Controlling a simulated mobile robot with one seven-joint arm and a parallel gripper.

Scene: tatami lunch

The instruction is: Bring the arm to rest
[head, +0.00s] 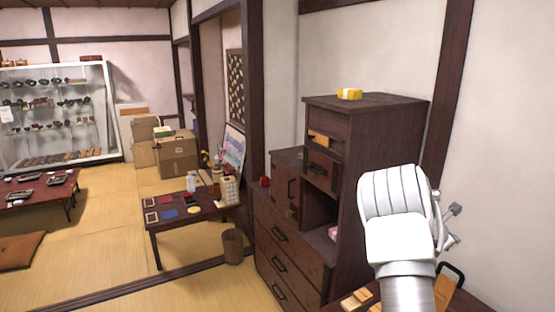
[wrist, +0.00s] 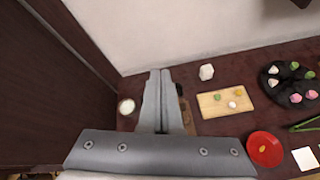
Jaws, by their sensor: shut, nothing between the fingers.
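My gripper (wrist: 160,72) shows in the wrist view with its two grey fingers together and nothing between them. It is above a dark red table top (wrist: 210,72), and its fingers point toward the pale wall. How high the fingertips are above the table I cannot tell. In the head view my white arm stands at the right, in front of the wall and the dark step chest (head: 375,140); the fingers cannot be made out there.
On the table are a small white cup (wrist: 126,107), a wooden board (wrist: 225,103) with small pieces, a red plate (wrist: 264,149), a dark tray (wrist: 290,97) with sweets and a white lump (wrist: 206,72). A dark wooden panel (wrist: 50,85) rises at the left.

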